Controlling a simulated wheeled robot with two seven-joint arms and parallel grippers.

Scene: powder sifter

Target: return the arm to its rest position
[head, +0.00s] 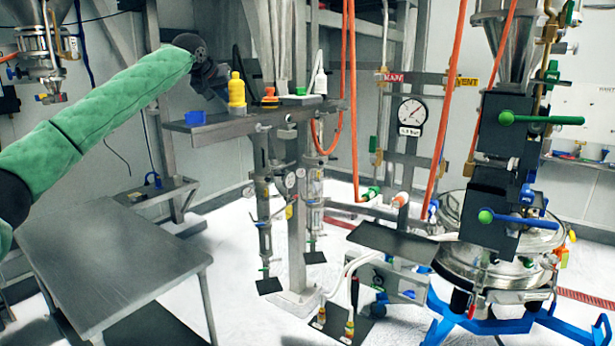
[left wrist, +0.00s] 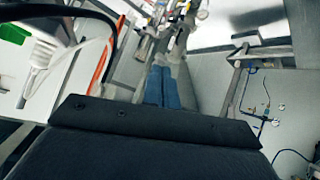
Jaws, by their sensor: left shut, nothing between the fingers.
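My left arm (head: 110,105), in a green quilted sleeve, reaches in from the left of the head view. It is raised above the grey table, with its dark wrist near the shelf. My left gripper (left wrist: 162,72) shows in the left wrist view as two bluish fingers close together, shut and empty. In the head view the fingers are hard to make out against the dark wrist and shelf. My right gripper is in neither view.
A shelf (head: 240,119) beside the wrist holds a yellow bottle (head: 237,90), a blue container (head: 195,118) and a white bottle (head: 320,82). A bare grey table (head: 110,265) stands at lower left.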

